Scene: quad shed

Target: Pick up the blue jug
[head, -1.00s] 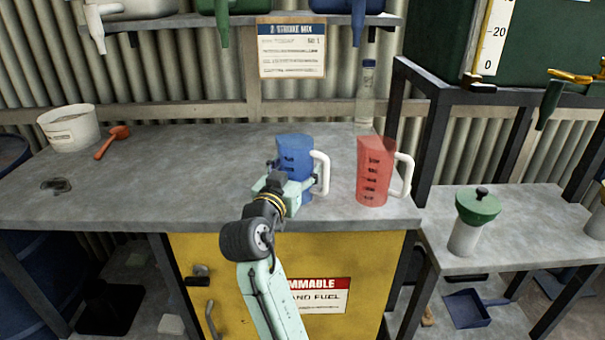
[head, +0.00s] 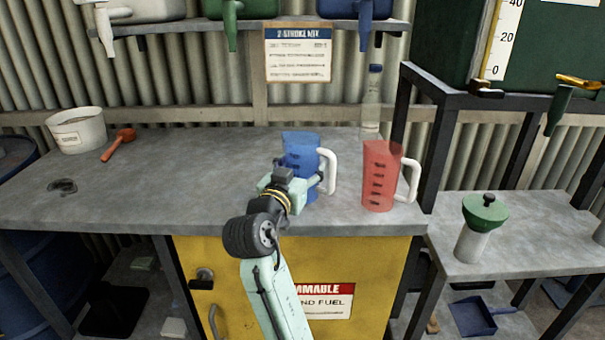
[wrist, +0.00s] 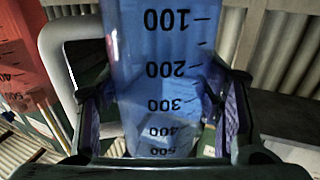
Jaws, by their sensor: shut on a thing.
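The blue jug (head: 301,149) is upright above the grey bench top, near its front edge, with its white handle on the right. My gripper (head: 298,178) is shut on its body from the front, one finger on each side. In the wrist view the clear blue jug (wrist: 160,60) fills the middle, its scale upside down, between the fingers of my gripper (wrist: 160,108). The jug's lower part is partly hidden by my gripper in the head view. A small gap under it is likely but hard to see.
A red jug (head: 379,180) stands close on the right. A clear bottle (head: 371,110) stands behind. A white tub (head: 77,133) and a red scoop (head: 118,146) are at the left. Dispenser taps hang from the shelf (head: 185,25) above. The bench's middle left (head: 190,175) is clear.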

